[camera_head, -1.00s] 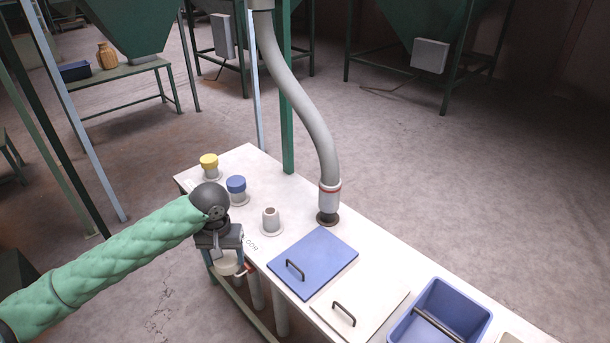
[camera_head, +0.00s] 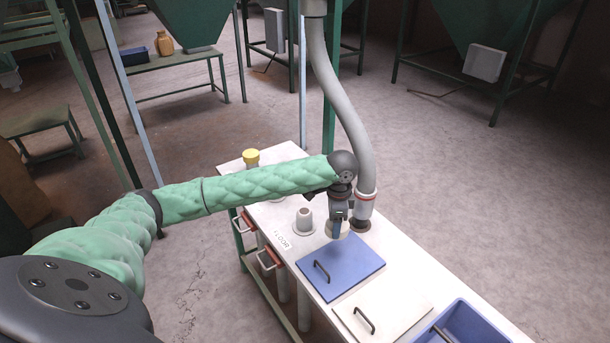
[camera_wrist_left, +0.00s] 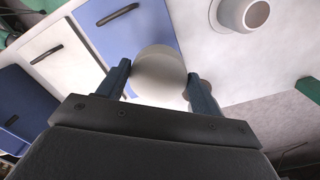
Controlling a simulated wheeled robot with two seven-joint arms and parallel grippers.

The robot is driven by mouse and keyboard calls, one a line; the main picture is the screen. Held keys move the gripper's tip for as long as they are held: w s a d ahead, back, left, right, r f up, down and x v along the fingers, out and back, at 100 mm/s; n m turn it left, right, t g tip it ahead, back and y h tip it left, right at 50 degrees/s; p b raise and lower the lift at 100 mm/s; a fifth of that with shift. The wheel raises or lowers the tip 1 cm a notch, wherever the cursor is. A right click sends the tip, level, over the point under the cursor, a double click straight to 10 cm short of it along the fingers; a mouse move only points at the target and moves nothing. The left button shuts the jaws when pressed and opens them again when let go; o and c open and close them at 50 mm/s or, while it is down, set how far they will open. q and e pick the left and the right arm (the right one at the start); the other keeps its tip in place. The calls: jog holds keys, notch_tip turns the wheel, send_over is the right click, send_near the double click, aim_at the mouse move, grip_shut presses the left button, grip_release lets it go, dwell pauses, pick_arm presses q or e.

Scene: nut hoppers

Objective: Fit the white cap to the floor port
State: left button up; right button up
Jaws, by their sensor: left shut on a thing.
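My left gripper (camera_head: 339,226) is shut on the white cap (camera_head: 337,231), above the table beside the hose end. In the left wrist view the pale cap (camera_wrist_left: 160,72) sits between the two fingers of the gripper (camera_wrist_left: 160,90). The floor port (camera_head: 304,219), a short white open pipe on a round flange, stands just left of the cap, by the lettering on the table. A white open port (camera_wrist_left: 243,12) shows at the top right of the left wrist view, apart from the cap. My right gripper is not in view.
The grey hose (camera_head: 345,115) hangs close right of the gripper. A blue lid (camera_head: 340,265) and a white lid (camera_head: 383,308) with handles lie on the white table. A yellow cap (camera_head: 251,156) is at the back left. A blue bin (camera_head: 465,328) stands at the front right.

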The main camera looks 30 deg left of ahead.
pick_arm(q)
jog(key=w+a+r+m+p, duration=0.1)
jog(key=w+a+m, duration=0.1)
jog(key=a+m, duration=0.5)
jog(key=w+a+r+m+p, duration=0.1)
jog(key=w+a+r+m, duration=0.1)
jog(key=a+m, duration=0.5)
jog(key=shift+w+a, duration=0.2)
jog(key=shift+w, duration=0.4)
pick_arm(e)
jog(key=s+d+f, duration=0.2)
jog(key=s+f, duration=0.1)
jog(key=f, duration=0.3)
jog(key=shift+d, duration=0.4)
